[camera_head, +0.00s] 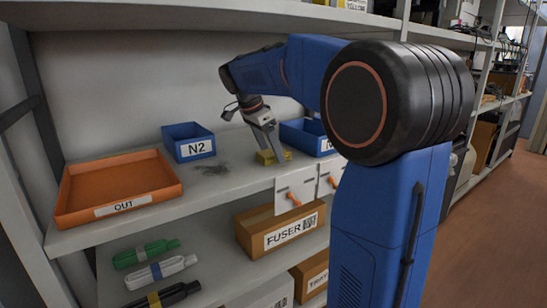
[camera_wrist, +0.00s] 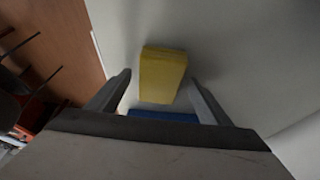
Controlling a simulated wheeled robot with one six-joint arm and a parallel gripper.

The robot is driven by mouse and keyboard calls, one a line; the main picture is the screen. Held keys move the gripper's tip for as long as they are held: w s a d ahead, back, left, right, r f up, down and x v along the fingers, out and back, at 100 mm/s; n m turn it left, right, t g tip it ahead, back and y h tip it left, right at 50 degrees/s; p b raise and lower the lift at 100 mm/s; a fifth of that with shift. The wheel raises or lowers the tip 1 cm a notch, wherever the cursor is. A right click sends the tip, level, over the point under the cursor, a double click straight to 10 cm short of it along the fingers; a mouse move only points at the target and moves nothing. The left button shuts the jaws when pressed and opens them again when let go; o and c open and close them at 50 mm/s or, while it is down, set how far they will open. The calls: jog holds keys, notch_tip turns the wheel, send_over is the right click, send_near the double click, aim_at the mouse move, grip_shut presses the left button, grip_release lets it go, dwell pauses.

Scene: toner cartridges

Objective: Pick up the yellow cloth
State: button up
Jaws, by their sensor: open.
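The yellow cloth (camera_wrist: 163,72) lies on the shelf as a small folded block. In the wrist view it sits between and just beyond the two open fingers of my gripper (camera_wrist: 160,88). In the head view the cloth (camera_head: 273,156) lies on the upper shelf board, right below my gripper (camera_head: 270,145). The fingers point down at it and hide part of it. My gripper holds nothing. I cannot tell whether the fingertips touch the cloth.
A blue bin marked N2 (camera_head: 188,142) stands to the left, another blue bin (camera_head: 303,136) close to the right. A dark smudge (camera_head: 212,169) marks the shelf. An orange OUT tray (camera_head: 117,186) is far left. White tags (camera_head: 296,190) hang at the shelf's front edge.

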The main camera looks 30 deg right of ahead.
aim_at(270, 152)
jog(key=shift+f, duration=0.1)
dwell(0.3)
jog(key=c, duration=1.1)
jog(key=shift+r, duration=0.45)
notch_tip(270, 152, up, 3)
jog(key=shift+a+r, duration=0.15)
jog(key=a, duration=1.7)
jog(key=shift+w+a, duration=0.35)
